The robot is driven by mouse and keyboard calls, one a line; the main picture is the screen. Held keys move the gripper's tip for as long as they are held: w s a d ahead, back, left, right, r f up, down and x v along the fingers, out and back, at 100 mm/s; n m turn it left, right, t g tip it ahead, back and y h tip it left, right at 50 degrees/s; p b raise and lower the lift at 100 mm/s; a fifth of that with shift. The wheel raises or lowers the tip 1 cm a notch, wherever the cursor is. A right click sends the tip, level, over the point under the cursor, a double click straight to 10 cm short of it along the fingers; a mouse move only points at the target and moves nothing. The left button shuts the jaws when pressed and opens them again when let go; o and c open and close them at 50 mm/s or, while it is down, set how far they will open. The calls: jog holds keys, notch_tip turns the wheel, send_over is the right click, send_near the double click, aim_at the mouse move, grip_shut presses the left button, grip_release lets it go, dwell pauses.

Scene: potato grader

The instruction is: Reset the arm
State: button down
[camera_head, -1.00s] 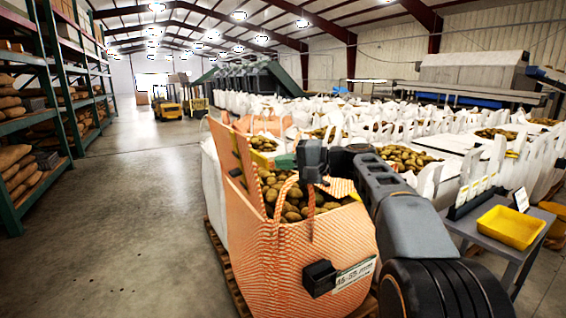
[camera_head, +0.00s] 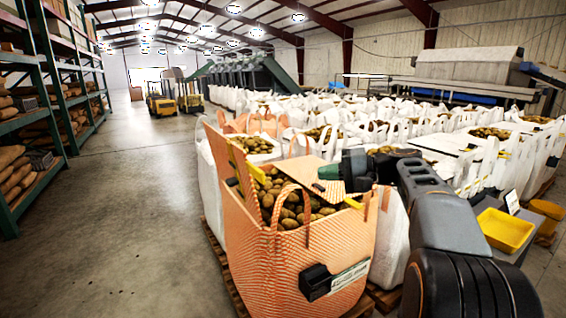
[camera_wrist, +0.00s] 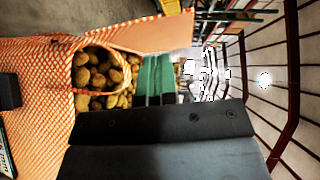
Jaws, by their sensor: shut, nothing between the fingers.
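My gripper (camera_head: 332,172) is at the end of my dark arm, above the right side of an orange woven bag (camera_head: 300,250) full of potatoes (camera_head: 290,208). Its green fingers point left in the head view, over the bag's opening. In the wrist view the green fingers (camera_wrist: 155,78) lie together with nothing between them. The bag and its potatoes (camera_wrist: 98,75) show to their left there. I cannot tell from these views how far the fingers are from the bag's rim.
A grey table with a yellow tray (camera_head: 505,229) stands at the right. Rows of white bags (camera_head: 390,120) fill the area behind. Green racks (camera_head: 60,90) line the left, and two yellow forklifts (camera_head: 175,97) stand far back. The left floor (camera_head: 130,220) is clear.

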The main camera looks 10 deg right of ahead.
jog(key=s+a+r+g+h+p, duration=0.1)
jog(key=s+a+r+h+p, duration=0.1)
jog(key=s+a+h+p, duration=0.25)
jog(key=s+f+n+g+h+p, duration=0.1)
jog(key=s+f+n+h+p, duration=0.1)
jog(key=s+h+p, duration=0.3)
jog(key=s+f+n+g+h+p, duration=0.1)
jog(key=s+h+p, duration=0.4)
jog(key=s+p, duration=0.7)
jog(key=shift+s+d+f+n, duration=0.15)
jog(key=shift+s+f+n, duration=0.25)
jog(key=shift+f+n, duration=0.25)
jog(key=shift+r, duration=0.1)
